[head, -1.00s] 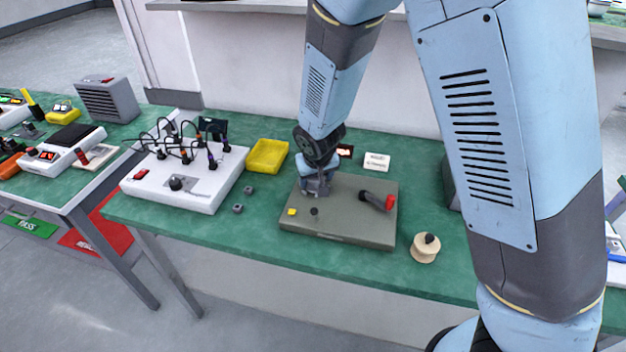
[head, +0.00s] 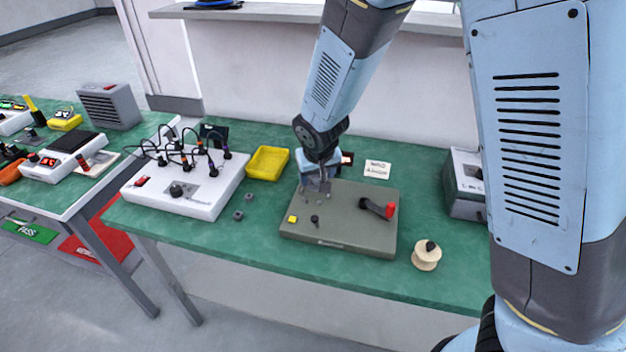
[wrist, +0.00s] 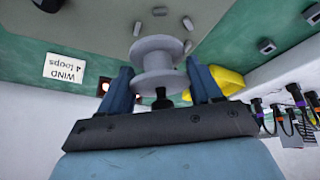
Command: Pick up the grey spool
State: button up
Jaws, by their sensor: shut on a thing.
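The grey spool (wrist: 158,58) is in the wrist view, with pale round flanges and a black knob (wrist: 161,98) at its near end. My gripper (wrist: 162,88) has one dark blue finger on each side of it and is shut on it. The exact contact is hard to see. In the head view my gripper (head: 319,187) is over the back left part of a grey-green box (head: 345,235). The spool cannot be made out clearly there.
The box has a crank with a red handle (head: 389,210) and a yellow button (head: 292,219). A cream spool (head: 426,257) stands to its right. A yellow tray (head: 267,163), a white cabled unit (head: 190,195) and a written card (head: 377,169) are nearby. The bench front is clear.

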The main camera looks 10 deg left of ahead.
aim_at(317, 177)
jog(key=s+r, duration=0.2)
jog(key=r, duration=0.1)
jog(key=s+d+r, duration=0.1)
jog(key=s+r, duration=0.1)
jog(key=s+d+r, duration=0.2)
jog(key=s+r, duration=0.1)
jog(key=s, duration=0.5)
jog(key=shift+s+r, duration=0.3)
